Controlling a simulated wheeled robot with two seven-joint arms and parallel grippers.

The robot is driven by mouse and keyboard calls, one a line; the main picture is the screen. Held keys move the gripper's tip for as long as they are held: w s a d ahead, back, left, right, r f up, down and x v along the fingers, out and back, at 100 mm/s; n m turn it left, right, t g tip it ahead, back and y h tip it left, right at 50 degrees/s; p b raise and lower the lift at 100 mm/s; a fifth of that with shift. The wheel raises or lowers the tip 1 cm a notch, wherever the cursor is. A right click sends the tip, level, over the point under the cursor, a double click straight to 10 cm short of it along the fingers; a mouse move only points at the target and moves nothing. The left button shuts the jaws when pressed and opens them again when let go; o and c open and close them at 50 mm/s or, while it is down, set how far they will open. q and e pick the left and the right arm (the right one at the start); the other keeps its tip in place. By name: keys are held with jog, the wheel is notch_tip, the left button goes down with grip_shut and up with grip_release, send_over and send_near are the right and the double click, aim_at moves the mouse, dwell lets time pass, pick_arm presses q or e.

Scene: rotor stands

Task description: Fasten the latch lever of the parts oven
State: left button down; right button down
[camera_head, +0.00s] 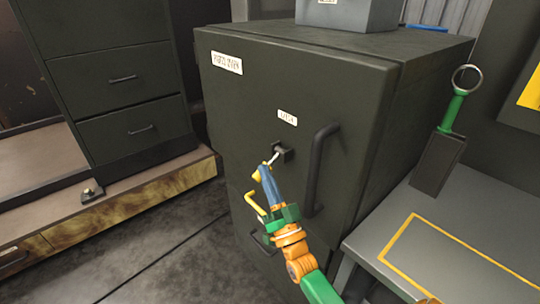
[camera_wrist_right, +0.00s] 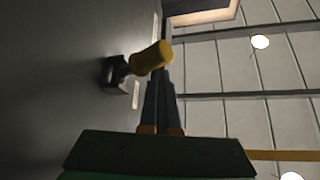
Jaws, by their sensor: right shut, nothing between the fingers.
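The parts oven (camera_head: 300,80) is a dark cabinet with a closed-looking front door and a vertical bar handle (camera_head: 318,165). Below its small label is the latch lever (camera_head: 273,158), a short metal rod on a dark mount (camera_head: 284,153). The lever tilts down and left to a yellow knob (camera_head: 257,175). In the wrist view the knob (camera_wrist_right: 152,57) is close by the fingertips. My right gripper (camera_head: 264,168) is shut and empty, its blue fingers beside the knob; I cannot tell whether they touch it. My left gripper is not in view.
A grey bench (camera_head: 480,215) with a yellow outline stands at right, with a green-handled ring tool (camera_head: 455,105) in a dark holder (camera_head: 438,165). A drawer cabinet (camera_head: 120,80) stands at left on a low wooden platform (camera_head: 140,205). A grey box (camera_head: 350,14) sits on the oven.

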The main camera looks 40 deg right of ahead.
jog(key=shift+s+f, duration=0.15)
jog(key=shift+f, duration=0.35)
dwell(0.3)
jog(key=b+v, duration=0.2)
jog(key=v, duration=0.4)
jog(key=shift+s, duration=0.5)
